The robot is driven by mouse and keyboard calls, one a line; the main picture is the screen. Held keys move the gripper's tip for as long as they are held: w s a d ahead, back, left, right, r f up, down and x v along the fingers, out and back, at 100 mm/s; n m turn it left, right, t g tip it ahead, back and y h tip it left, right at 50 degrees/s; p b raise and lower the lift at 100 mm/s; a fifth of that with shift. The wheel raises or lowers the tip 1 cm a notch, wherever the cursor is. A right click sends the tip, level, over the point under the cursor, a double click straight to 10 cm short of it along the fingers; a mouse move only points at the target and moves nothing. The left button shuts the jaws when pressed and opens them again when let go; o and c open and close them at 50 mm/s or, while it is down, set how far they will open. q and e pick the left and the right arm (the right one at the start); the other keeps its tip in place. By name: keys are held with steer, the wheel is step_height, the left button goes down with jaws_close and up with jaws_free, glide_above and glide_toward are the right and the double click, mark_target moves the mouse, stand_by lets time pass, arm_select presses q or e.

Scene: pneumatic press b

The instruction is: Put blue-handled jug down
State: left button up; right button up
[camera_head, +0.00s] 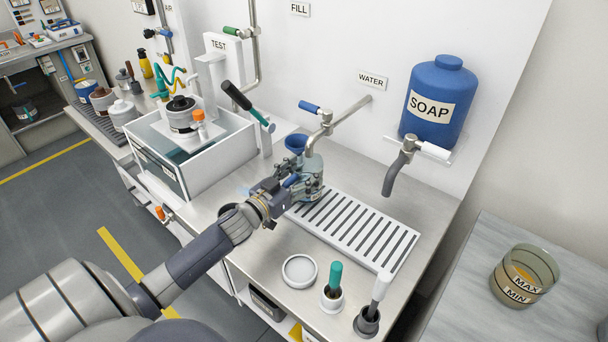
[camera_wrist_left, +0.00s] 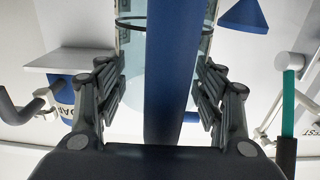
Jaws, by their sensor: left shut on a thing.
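The blue-handled jug (camera_head: 314,170) is clear, with a blue funnel-like top (camera_head: 295,143). It stands upright at the upper left end of the slotted drain grate (camera_head: 375,257), close to the water tap (camera_head: 327,120). I cannot tell whether its base touches the grate. My left gripper (camera_head: 292,186) reaches it from the lower left and is shut on its handle. In the left wrist view the blue handle (camera_wrist_left: 172,75) runs between the two fingers, with the clear body behind it. Fingers hide part of the jug. My right gripper is not in view.
A white-framed test tank (camera_head: 185,165) with a black-handled lever stands left of the jug. A blue soap dispenser (camera_head: 438,98) hangs at right. A white dish (camera_head: 299,271) and two brush holders sit at the counter's front. Most of the grate is clear.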

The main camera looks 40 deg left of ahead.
arm_select(q)
steer(key=shift+w+f, duration=0.5)
steer(key=shift+f, duration=0.3)
steer(key=shift+s+r, duration=0.1)
steer(key=o, duration=1.1)
steer(key=shift+f, duration=0.2)
steer(key=shift+o, duration=0.2)
